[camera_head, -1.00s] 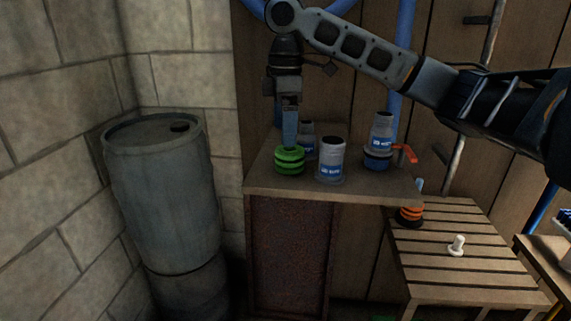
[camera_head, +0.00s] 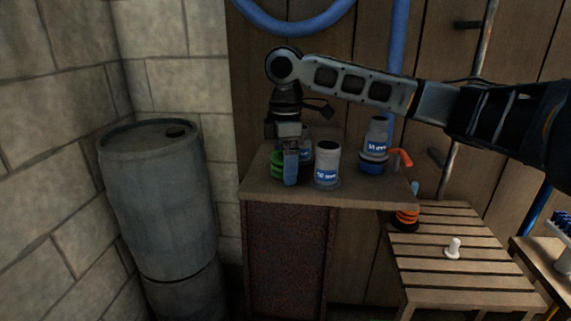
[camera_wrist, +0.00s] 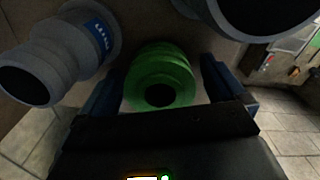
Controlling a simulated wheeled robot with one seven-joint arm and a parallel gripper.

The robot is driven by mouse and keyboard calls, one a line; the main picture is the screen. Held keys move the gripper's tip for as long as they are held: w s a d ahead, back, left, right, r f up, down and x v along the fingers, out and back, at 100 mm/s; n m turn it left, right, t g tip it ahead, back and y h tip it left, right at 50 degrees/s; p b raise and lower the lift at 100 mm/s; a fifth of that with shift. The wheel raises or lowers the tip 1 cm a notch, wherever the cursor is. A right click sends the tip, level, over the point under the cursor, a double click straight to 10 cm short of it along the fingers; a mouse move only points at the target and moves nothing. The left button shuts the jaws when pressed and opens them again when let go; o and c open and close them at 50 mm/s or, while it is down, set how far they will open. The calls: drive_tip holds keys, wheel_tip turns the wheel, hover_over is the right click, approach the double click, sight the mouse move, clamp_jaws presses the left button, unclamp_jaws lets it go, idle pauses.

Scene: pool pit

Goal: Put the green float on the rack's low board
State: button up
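The green float (camera_head: 277,165) stands on the brown cabinet top, partly hidden behind my gripper (camera_head: 290,168). In the wrist view the green float (camera_wrist: 160,78) sits between the two blue fingers of my gripper (camera_wrist: 168,88). The fingers are apart, with a gap visible on the right side of the float; whether the left finger touches it I cannot tell. The low slatted board (camera_head: 440,262) stands to the right of the cabinet. On it are an orange and black float (camera_head: 407,217) and a white peg (camera_head: 453,248).
White bottles with blue labels stand on the cabinet top (camera_head: 350,195), one close to the right of my gripper (camera_head: 327,165) and one farther right (camera_head: 375,140). An orange handle (camera_head: 402,158) is at its right. A grey barrel (camera_head: 160,200) stands at left.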

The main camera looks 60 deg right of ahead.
drive_tip(key=c, duration=1.1)
drive_tip(key=shift+r, duration=0.15)
